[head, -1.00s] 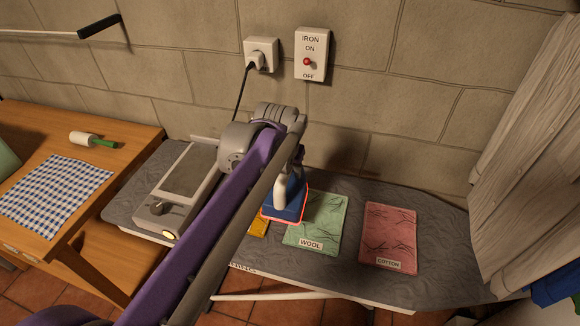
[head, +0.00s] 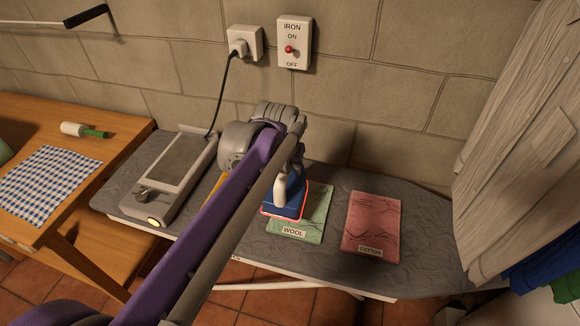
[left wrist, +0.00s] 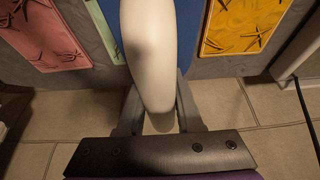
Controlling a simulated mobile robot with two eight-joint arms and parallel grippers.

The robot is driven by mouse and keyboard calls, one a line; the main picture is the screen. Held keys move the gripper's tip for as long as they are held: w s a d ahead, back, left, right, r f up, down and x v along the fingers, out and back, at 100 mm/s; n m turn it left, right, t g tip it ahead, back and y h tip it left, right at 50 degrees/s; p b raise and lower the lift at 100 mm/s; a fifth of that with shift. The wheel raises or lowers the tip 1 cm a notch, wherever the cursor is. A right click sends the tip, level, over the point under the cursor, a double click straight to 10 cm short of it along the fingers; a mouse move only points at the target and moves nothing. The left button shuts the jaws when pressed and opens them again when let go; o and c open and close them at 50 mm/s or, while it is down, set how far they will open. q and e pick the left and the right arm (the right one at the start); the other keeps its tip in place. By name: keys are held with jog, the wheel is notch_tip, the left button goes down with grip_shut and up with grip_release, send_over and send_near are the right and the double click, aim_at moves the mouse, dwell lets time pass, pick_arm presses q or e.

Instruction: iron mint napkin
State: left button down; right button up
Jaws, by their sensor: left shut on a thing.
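The blue iron (head: 291,207) has a pale handle (head: 281,188) and a red-orange lower edge. It is over the left part of the mint napkin (head: 318,212), which carries a WOOL label; I cannot tell whether it touches the cloth. Dark crease lines show on the uncovered mint cloth. My left gripper (left wrist: 158,108) is shut on the iron's handle, which fills the middle of the left wrist view. In the head view my arm hides part of the board left of the iron. My right gripper is not in view.
A creased pink napkin (head: 371,220), labelled COTTON, lies right of the mint one. A yellow napkin (left wrist: 245,22) lies on the other side. The iron's station (head: 172,172) is on the board's left. An IRON switch (head: 294,43) and plug (head: 240,46) are on the wall.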

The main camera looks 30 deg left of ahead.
aim_at(290, 178)
pick_arm(q)
jog(key=shift+f+b, duration=0.95)
jog(key=shift+f, duration=0.9)
jog(key=shift+f+b, duration=0.35)
jog(key=shift+f, duration=0.25)
jog(key=shift+r, duration=0.1)
dwell(0.9)
notch_tip(290, 178, up, 6)
jog(key=p, duration=0.4)
jog(key=shift+p, duration=0.4)
